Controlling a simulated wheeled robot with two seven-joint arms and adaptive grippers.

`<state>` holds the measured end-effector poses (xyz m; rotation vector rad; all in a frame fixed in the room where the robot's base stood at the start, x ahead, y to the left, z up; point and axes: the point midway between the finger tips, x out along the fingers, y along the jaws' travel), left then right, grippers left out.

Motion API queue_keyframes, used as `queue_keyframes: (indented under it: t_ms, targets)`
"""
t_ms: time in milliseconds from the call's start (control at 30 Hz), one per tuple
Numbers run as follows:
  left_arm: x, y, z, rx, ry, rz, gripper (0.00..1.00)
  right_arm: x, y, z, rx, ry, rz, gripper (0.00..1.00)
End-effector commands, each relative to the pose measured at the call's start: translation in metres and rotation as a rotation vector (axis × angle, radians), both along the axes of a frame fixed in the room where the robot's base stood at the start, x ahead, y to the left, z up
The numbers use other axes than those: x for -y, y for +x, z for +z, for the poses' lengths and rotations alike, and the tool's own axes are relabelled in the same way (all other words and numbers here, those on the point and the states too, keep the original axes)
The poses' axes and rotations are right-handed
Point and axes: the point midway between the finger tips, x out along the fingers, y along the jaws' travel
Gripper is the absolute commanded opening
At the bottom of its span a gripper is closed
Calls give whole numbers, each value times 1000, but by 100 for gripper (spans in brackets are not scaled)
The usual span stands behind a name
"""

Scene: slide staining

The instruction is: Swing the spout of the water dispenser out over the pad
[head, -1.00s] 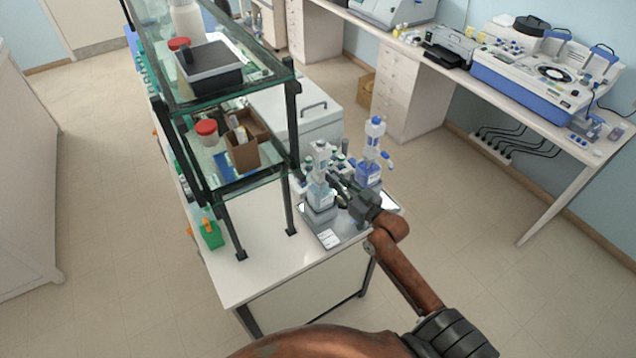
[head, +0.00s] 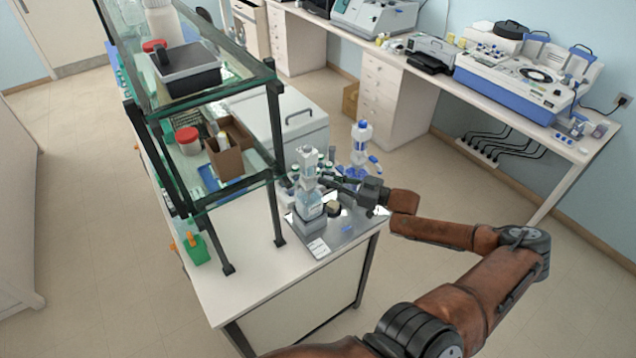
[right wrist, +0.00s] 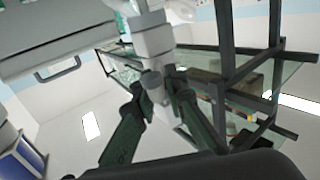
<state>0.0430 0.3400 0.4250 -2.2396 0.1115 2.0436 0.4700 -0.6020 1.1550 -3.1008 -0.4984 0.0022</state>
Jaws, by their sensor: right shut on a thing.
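A bottle-top dispenser with a grey-white head (head: 309,163) and clear, light-blue bottle (head: 309,204) stands upright at the left of a grey tray (head: 347,236). I cannot read which liquid it holds. My right gripper (head: 327,179) comes from the right at its head height. In the right wrist view, my right gripper (right wrist: 157,86) is shut on the small grey spout end (right wrist: 152,83) below the white head (right wrist: 153,40). A small tan and dark block (head: 333,209), possibly the pad, lies on the tray beside the bottle. My left gripper is out of view.
A glass shelf rack (head: 278,165) rises close to the left. A white label (head: 318,248) lies at the tray's front. The bench front (head: 262,292) is clear.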

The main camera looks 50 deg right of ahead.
Motion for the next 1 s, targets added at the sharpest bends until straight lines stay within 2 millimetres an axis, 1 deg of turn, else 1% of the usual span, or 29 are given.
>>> queue_keyframes:
  t_ms: [33, 233, 500, 1000]
  targets:
    - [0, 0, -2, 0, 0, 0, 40, 4, 0, -2, -3, -6, 20, 0]
    - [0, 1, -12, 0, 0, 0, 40, 11, 3, -3, -1, -6, 116, 0]
    - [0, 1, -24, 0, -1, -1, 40, 16, 6, -3, -1, -2, 210, 0]
    - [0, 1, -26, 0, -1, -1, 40, 16, 7, -1, 0, 0, 236, 0]
